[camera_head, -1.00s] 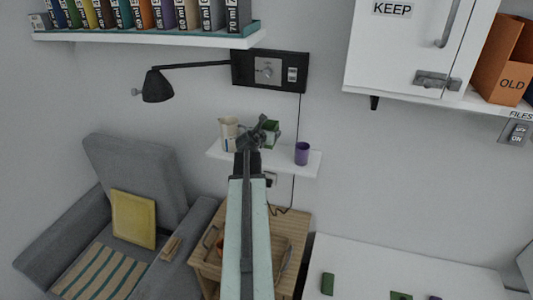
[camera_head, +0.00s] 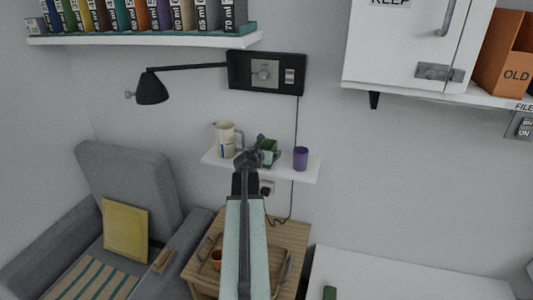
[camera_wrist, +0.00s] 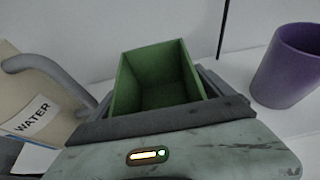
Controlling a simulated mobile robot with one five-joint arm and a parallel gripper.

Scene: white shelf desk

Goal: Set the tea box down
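The tea box, a green open-topped box (camera_wrist: 160,82), is upright between the fingers of my gripper (camera_wrist: 158,95) in the wrist view. It looks empty inside. In the head view the box (camera_head: 269,147) shows partly behind my gripper (camera_head: 254,154), at the white wall shelf (camera_head: 307,174). My gripper is shut on it. The box's underside is hidden, so I cannot tell whether it touches the shelf.
A beige jug marked WATER (camera_wrist: 35,110) stands close left of the box, its handle towards it. A purple cup (camera_wrist: 288,66) stands to the right with a gap. A black cable (camera_head: 296,122) runs down the wall behind. A wooden side table (camera_head: 300,228) is below.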

